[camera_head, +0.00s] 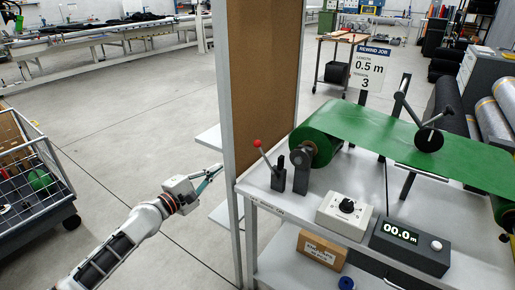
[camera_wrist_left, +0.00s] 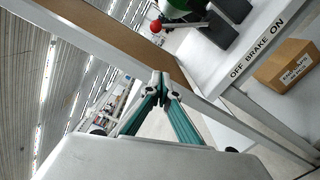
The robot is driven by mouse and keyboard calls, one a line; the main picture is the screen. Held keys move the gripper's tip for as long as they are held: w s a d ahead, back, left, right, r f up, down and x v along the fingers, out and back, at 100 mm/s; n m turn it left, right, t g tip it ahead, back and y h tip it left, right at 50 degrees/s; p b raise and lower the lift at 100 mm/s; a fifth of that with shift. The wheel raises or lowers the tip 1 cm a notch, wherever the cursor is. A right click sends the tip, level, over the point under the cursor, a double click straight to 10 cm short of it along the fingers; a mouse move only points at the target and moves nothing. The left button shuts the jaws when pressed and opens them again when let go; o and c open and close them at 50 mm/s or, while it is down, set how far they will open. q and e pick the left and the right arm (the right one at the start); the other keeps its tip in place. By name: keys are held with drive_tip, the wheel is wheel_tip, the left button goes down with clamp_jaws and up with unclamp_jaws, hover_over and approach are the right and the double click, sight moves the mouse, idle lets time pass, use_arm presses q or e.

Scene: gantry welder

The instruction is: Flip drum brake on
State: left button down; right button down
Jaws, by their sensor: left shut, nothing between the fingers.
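The brake lever (camera_head: 265,159) has a red ball knob and a dark bracket, and stands at the left end of the bench beside the green roll (camera_head: 318,132). It leans to the left, toward the brown panel. Its red knob (camera_wrist_left: 156,26) also shows at the top of the left wrist view. A label (camera_wrist_left: 257,48) on the bench edge reads OFF BRAKE ON. My left gripper (camera_head: 217,171) is shut and empty, left of the panel post and apart from the lever. Its closed fingertips (camera_wrist_left: 160,80) show in the wrist view. My right gripper is not in view.
The upright brown panel (camera_head: 262,80) with its grey post stands between my left gripper and the lever. A dial box (camera_head: 344,215), a length display (camera_head: 410,243) and a cardboard box (camera_head: 320,249) are on the bench and its shelf. A wire cart (camera_head: 40,175) stands left; floor between is clear.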

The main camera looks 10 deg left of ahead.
sight(265, 158)
use_arm(q)
drive_tip(key=shift+w+a+r+n, duration=0.15)
drive_tip(key=shift+w+r+n, duration=0.3)
drive_tip(key=shift+r, duration=0.3)
drive_tip(key=w+d+r+p, duration=0.1)
drive_tip(key=w+d, duration=0.6)
drive_tip(key=w, duration=0.1)
drive_tip(key=shift+w+d+r, duration=0.3)
drive_tip(key=shift+w+r, duration=0.05)
drive_tip(key=shift+r, duration=0.15)
